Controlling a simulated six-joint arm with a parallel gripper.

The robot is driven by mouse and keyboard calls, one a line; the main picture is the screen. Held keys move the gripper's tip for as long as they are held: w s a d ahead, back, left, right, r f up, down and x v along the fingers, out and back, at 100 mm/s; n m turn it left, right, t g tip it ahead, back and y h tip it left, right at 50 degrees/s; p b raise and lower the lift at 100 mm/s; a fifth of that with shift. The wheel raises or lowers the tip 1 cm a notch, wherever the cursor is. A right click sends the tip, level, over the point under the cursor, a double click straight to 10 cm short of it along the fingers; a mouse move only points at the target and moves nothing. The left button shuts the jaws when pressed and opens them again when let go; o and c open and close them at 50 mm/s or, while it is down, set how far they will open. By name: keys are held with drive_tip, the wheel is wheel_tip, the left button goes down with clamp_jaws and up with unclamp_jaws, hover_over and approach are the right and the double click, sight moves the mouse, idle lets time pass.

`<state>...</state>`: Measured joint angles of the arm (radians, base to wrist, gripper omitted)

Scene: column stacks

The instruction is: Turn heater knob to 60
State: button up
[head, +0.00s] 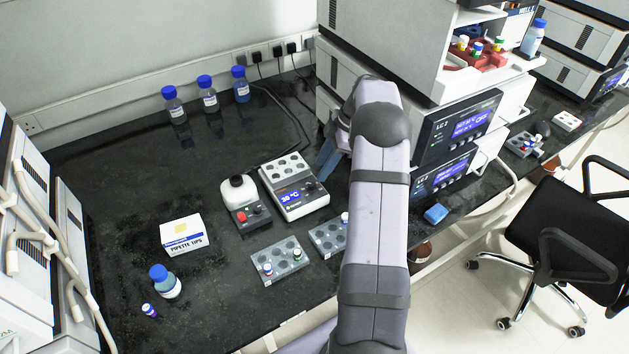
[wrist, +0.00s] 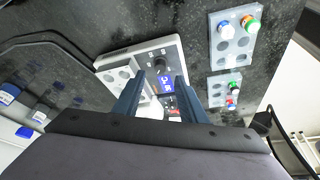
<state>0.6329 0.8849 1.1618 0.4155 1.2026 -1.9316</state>
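The heater (head: 296,206) is a white block with a dark front panel, standing mid-bench in the head view. Its blue display (head: 290,196) seems to read 30 °C. Its dark round knob (head: 309,188) sits right of the display; it also shows in the wrist view (wrist: 160,62), above the blue display. My gripper (head: 323,170) has blue fingers and hangs just right of the heater. In the wrist view my gripper (wrist: 160,78) is open and empty, its fingers apart on either side of the display and pointing toward the knob, not visibly touching it.
A vortex mixer (head: 248,214) with a red display stands just left of the heater. Tube racks (head: 278,262) lie in front. A pipette tips box (head: 185,236) and bottles are to the left. An instrument stack (head: 455,125) rises close on the right.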

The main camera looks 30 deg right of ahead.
sight(312, 183)
drive_tip(key=shift+p+x, duration=1)
drive_tip(key=shift+x, duration=2.35)
clamp_jaws()
